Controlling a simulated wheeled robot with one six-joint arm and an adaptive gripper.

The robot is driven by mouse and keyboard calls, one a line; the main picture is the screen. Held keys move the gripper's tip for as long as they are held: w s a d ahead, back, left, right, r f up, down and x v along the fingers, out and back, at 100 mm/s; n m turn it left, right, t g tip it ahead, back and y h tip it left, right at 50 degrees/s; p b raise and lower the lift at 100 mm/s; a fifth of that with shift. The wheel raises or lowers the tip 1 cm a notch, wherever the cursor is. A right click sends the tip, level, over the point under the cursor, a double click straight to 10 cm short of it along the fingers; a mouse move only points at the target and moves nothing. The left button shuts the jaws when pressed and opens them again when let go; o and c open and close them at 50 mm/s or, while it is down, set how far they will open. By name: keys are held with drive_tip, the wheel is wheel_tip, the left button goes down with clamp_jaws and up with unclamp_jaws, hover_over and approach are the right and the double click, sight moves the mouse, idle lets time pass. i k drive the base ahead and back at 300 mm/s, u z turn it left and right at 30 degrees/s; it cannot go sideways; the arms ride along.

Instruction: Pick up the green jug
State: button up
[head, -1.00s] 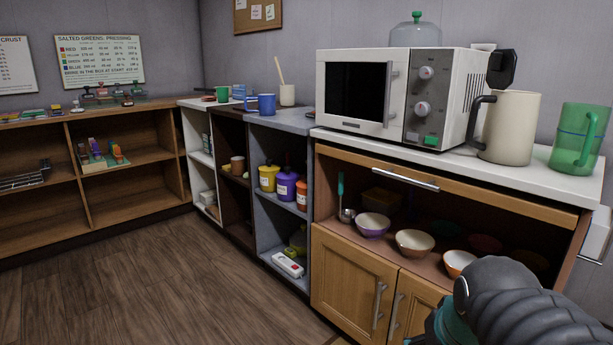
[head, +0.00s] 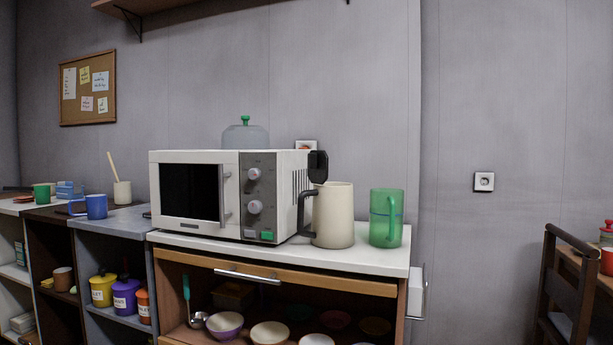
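The green jug (head: 386,218) is translucent and stands upright on the white countertop (head: 285,252), near its right end. Its handle shows on its front side, towards the right. A cream jug (head: 334,216) with a dark handle stands just to its left, close beside it. My gripper is not in view in the head view now.
Bowls (head: 270,333) and a ladle (head: 187,295) are in the open shelf below the counter.

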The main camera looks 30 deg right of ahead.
sight(386, 208)
drive_tip(key=k, duration=0.3)
drive_tip(key=z, duration=0.9)
drive_tip(key=i, duration=0.2)
drive_tip(key=z, duration=0.2)
